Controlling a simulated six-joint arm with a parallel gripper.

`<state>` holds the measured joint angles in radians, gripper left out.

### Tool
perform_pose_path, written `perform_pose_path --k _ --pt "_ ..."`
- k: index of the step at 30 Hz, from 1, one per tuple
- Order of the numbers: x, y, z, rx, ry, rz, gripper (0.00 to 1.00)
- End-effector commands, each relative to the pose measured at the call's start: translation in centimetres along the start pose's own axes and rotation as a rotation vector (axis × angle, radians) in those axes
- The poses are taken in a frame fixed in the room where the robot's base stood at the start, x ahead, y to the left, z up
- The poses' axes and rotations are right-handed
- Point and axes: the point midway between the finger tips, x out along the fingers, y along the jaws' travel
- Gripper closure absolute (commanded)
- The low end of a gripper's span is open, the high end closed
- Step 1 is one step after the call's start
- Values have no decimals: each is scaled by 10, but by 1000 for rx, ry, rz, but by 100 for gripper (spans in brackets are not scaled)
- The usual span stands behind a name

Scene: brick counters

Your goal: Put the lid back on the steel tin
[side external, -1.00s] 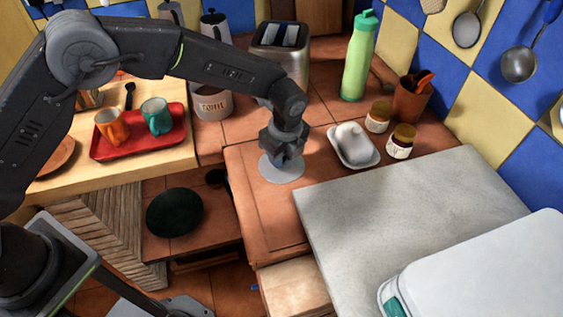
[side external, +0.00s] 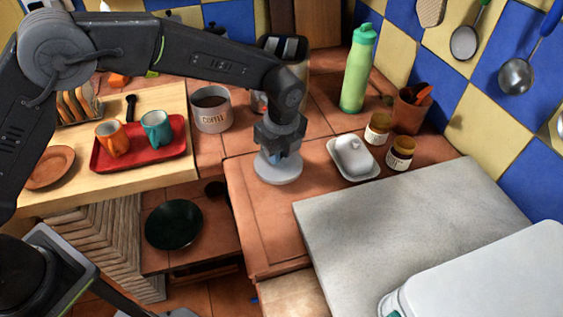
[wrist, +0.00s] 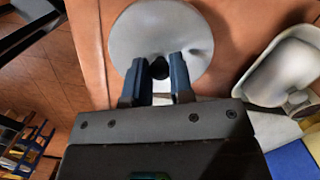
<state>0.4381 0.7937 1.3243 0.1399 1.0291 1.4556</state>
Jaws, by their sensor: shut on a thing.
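The grey round lid (side external: 278,170) is under my gripper (side external: 279,154), above or on the terracotta counter's left part; any gap beneath is hard to judge. My gripper is shut on the lid's dark knob, seen between the two blue-grey fingers (wrist: 158,78) in the wrist view, where the lid (wrist: 150,32) fills the top middle. The open steel tin (side external: 212,122), marked COFFEE, stands upright to the left and behind my gripper, its dark inside showing. It is apart from the lid and not visible in the wrist view.
A red tray (side external: 140,155) with two mugs sits left of the tin. The toaster (side external: 297,70) is partly behind my arm. A green bottle (side external: 358,75), white butter dish (side external: 353,158) and two jars stand to the right. A grey slab (side external: 400,220) covers the front right.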

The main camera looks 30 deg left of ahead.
Motion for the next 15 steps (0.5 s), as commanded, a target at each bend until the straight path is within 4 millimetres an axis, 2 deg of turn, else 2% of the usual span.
perform_pose_path --k 1,6,10,15 --pt "-5 6 15 -9 -1 3 100" --pt "-24 22 53 -9 -1 2 100" --pt "-36 33 77 -8 -1 2 100" --pt "-46 42 97 -5 -1 3 100"
